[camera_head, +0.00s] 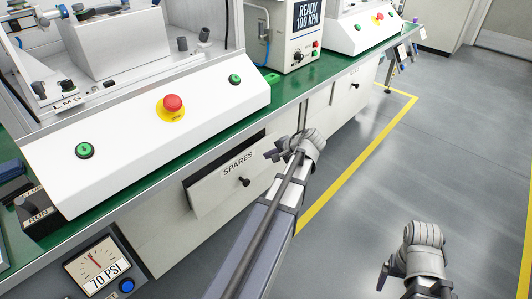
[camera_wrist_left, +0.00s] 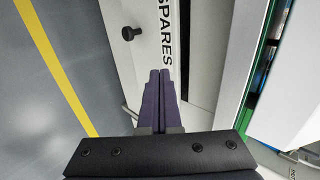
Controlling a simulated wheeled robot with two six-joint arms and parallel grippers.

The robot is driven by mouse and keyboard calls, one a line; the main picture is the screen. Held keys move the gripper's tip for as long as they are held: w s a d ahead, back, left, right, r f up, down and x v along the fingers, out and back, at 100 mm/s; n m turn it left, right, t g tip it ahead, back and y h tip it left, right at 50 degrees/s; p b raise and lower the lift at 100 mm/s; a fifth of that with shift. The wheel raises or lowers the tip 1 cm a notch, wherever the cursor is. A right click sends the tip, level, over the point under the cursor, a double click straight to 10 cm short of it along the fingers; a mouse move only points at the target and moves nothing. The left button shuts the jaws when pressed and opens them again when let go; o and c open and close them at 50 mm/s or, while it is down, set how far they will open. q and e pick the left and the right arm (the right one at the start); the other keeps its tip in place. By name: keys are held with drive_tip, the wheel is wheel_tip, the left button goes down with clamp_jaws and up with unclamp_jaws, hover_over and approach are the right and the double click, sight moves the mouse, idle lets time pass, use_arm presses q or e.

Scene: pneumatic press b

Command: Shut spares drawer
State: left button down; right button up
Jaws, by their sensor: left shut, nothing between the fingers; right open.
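The spares drawer (camera_head: 222,190) is a white front under the green-topped bench, with a SPARES label and a black knob (camera_head: 244,182). It stands partly out, with a dark gap along its top edge. My left gripper (camera_head: 270,155) is at the right end of the drawer front, its fingers shut and empty. In the left wrist view, the shut fingers (camera_wrist_left: 160,76) point at the drawer front (camera_wrist_left: 118,60) beside the label; I cannot tell whether they touch it. The knob also shows there (camera_wrist_left: 131,33). My right gripper (camera_head: 384,274) is open and empty over the floor.
A white control console (camera_head: 130,150) with a red stop button (camera_head: 173,104) and green buttons sits on the bench above the drawer. A 70 PSI gauge (camera_head: 97,267) is at lower left. The grey floor with a yellow line (camera_head: 350,178) is clear at right.

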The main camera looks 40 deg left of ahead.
use_arm(q)
wheel_tip(320, 180, down, 4)
drive_tip(key=s+d+y+b, duration=0.1)
drive_tip(key=s+y+b, duration=0.15)
drive_tip(key=b, duration=0.45)
drive_tip(key=y+b, duration=0.3)
drive_tip(key=b, duration=0.7)
approach(235, 162)
drive_tip(key=a+f, duration=0.2)
drive_tip(key=a, duration=0.3)
drive_tip(key=shift+r, duration=0.25)
drive_tip(key=shift+a, duration=0.65)
